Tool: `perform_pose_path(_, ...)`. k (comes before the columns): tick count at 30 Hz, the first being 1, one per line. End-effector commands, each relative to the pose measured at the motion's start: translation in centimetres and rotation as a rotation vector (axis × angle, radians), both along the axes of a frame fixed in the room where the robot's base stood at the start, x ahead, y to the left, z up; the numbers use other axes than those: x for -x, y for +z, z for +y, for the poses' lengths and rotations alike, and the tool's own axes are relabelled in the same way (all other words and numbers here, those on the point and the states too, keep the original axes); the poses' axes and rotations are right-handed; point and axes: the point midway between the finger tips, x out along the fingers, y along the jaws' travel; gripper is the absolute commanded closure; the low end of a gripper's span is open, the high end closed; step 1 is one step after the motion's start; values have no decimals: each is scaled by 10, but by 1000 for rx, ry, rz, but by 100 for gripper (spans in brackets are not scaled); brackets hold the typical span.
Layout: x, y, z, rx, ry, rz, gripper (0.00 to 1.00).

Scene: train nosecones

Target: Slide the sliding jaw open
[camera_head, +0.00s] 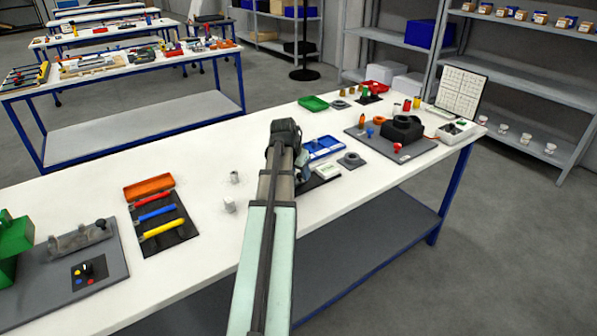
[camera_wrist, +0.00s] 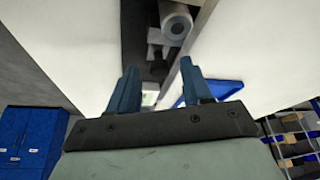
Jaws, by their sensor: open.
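My gripper (camera_wrist: 158,68) is open, with its two blue fingers apart and no object held between them. In the wrist view, a dark fixture (camera_wrist: 158,70) lies between and beyond the fingers, with a light grey block and a round grey cylinder (camera_wrist: 176,25) at its far end. I cannot tell which part is the sliding jaw, or whether a finger touches the fixture. In the head view, my arm hides most of this fixture; part of a dark plate (camera_head: 312,184) shows beside it, next to a white piece (camera_head: 327,171).
A blue tray (camera_head: 322,147) lies close by and also shows in the wrist view (camera_wrist: 228,88). Bare white tabletop lies between.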

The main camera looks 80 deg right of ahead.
Motion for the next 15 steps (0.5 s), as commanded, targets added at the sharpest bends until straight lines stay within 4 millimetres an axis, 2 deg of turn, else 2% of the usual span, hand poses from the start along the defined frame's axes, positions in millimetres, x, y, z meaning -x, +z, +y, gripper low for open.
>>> perform_pose_path(2,0,0,0,0,0,0,52)
perform_pose_path(15,0,0,0,0,0,0,94)
